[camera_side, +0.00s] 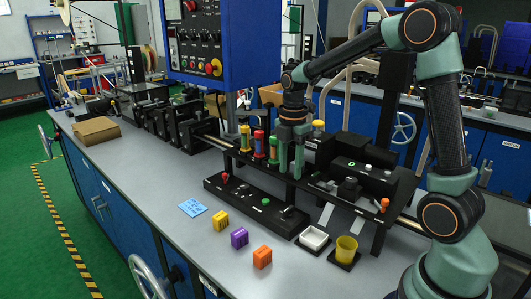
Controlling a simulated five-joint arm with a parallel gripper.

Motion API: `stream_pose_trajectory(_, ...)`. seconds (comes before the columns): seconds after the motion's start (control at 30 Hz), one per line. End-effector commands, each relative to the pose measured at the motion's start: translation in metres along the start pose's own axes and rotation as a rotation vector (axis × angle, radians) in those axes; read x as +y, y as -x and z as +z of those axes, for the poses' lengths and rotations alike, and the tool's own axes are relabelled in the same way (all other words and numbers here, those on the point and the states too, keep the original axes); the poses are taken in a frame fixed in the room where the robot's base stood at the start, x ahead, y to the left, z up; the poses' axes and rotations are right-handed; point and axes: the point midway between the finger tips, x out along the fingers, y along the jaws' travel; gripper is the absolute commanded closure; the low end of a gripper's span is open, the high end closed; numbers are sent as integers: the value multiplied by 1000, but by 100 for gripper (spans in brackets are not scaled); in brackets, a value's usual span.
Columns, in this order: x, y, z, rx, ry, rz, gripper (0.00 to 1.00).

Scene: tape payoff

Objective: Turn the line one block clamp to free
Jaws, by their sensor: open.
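My gripper (290,172) points down over the black raised rack near the middle of the bench. Its two fingers are apart, with nothing visible between them. The line one block clamp cannot be told for sure among the small black fittings. A long black block (245,208) in front of the rack carries a red knob (225,177), a green button (265,201) and a dark lever-like part at its right end (287,212). The fingers hide part of the rack behind them, and I cannot tell whether they touch anything.
A blue control cabinet (222,35) hangs above.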

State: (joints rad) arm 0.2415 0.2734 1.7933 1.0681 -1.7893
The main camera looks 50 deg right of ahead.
Motion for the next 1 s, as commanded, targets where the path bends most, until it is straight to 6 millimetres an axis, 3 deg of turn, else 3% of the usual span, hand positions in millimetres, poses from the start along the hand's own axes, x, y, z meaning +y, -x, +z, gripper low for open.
stream_pose_trajectory(0.27, 0, -27, 1, 3, 25, -13, 55)
stream_pose_trajectory(0.7, -1, -105, 1, 2, 24, -10, 55)
stream_pose_trajectory(1.0, 0, -123, 1, 2, 23, -7, 55)
